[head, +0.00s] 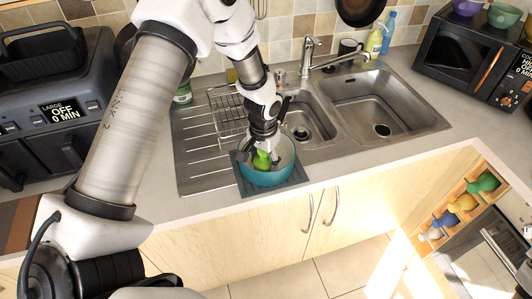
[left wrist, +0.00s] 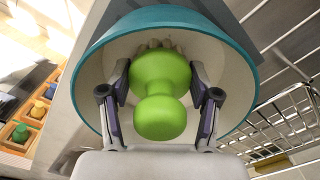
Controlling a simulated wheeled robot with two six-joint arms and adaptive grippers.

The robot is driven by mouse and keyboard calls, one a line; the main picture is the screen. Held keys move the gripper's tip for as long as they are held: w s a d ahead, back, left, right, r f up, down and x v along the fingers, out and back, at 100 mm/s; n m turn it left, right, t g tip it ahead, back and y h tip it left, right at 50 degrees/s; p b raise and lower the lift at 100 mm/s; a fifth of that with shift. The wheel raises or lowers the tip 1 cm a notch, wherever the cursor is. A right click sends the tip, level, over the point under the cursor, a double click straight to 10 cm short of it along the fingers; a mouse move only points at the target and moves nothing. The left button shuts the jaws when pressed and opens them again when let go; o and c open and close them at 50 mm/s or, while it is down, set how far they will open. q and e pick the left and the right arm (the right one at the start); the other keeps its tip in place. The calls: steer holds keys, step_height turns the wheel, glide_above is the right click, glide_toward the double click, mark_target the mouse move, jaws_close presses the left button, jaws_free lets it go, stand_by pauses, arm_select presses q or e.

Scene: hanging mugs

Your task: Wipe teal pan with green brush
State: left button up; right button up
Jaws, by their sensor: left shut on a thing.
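The teal pan (head: 269,176) is a round, deep vessel with a pale inside. It sits on a dark mat (head: 296,186) at the front of the sink's drainboard. My left gripper (head: 262,160) reaches down into it from above and is shut on the green brush (head: 263,159). In the left wrist view the brush (left wrist: 160,85) has a rounded green handle between my two fingers, with pale bristles just showing toward the pan's inside. The pan's rim (left wrist: 165,17) surrounds the brush and fingertips. Whether the bristles touch the pan is hidden. My right gripper is not in view.
A wire dish rack (head: 226,106) stands behind the pan on the drainboard. Two sink basins (head: 375,104) lie to the right with a faucet (head: 309,55) behind. A black air fryer (head: 45,80) is at left, a microwave (head: 470,65) at right. Counter right of the mat is clear.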

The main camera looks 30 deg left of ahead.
arm_select(q)
steer(key=shift+s+d, duration=0.1)
steer(key=shift+s, duration=0.5)
steer(key=shift+w+a+r+p, duration=0.15)
steer(key=shift+w+p, duration=0.1)
steer(key=shift+w, duration=0.5)
steer(key=shift+w+a+p, duration=0.15)
steer(key=shift+w+p, duration=0.1)
steer(key=shift+w, duration=0.65)
steer(key=shift+w+a, duration=0.2)
steer(key=shift+w, duration=0.55)
steer(key=shift+w+a, duration=0.2)
steer(key=shift+w, duration=0.55)
steer(key=shift+s+d+p, duration=0.2)
steer(key=shift+s+p, duration=0.1)
steer(key=shift+s, duration=0.45)
steer(key=shift+s+d+p, duration=0.15)
steer(key=shift+s+p, duration=0.1)
steer(key=shift+s, duration=0.5)
steer(key=shift+s+f, duration=0.2)
